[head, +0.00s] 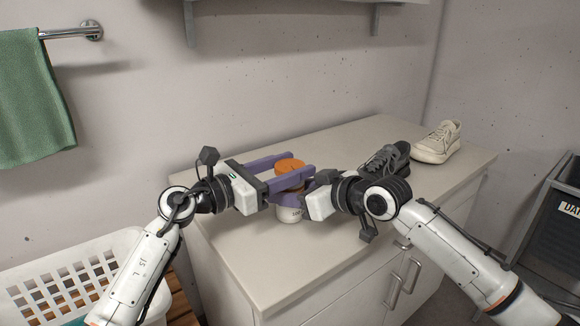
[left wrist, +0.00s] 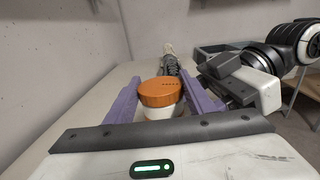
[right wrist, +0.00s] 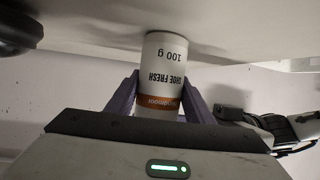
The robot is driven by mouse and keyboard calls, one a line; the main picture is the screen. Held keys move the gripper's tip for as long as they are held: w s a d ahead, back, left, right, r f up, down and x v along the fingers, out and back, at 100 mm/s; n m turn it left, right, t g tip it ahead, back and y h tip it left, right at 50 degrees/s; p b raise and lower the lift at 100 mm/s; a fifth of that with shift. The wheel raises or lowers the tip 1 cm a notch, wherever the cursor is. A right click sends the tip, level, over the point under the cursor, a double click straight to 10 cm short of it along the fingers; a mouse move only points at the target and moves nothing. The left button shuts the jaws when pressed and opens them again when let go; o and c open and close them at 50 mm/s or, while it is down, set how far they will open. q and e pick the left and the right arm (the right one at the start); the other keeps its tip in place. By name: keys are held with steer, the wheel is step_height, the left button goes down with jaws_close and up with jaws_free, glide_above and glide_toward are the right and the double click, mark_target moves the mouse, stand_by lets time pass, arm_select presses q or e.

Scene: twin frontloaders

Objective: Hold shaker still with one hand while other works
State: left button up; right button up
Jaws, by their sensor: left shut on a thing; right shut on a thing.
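The shaker is a white can (head: 289,215) with an orange lid, upright on the counter. My left gripper (head: 297,164) comes from the left with its purple fingers on either side of the lid, shut on it. The orange lid (left wrist: 160,91) also shows between those fingers in the left wrist view. My right gripper (head: 287,199) comes from the right, lower down, shut on the can's body. In the upside-down right wrist view the white can (right wrist: 164,60) reads "SHOE FRESH 100 g" and has an orange band. My grippers partly hide the can in the head view.
The pale counter (head: 262,262) has free room in front of and behind the shaker. A grey shoe (head: 385,159) and a cream shoe (head: 437,143) stand at its back right. A white basket (head: 70,275) is at lower left. A green towel (head: 33,100) hangs on a rail.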

arm_select(q)
steer(key=shift+f+m+g+h, duration=0.15)
steer(key=shift+m+g+h, duration=0.55)
steer(key=shift+m+g, duration=0.55)
steer(key=shift+f+m+g+h, duration=0.1)
steer(key=shift+m+g+h, duration=0.7)
steer(key=shift+g, duration=0.85)
steer(key=shift+m+g, duration=0.35)
steer(key=shift+g, duration=0.15)
steer(key=o, duration=0.9)
steer(key=shift+o, duration=0.7)
steer(key=shift+r, duration=0.15)
steer(key=shift+a, duration=0.1)
steer(key=v, duration=1.2)
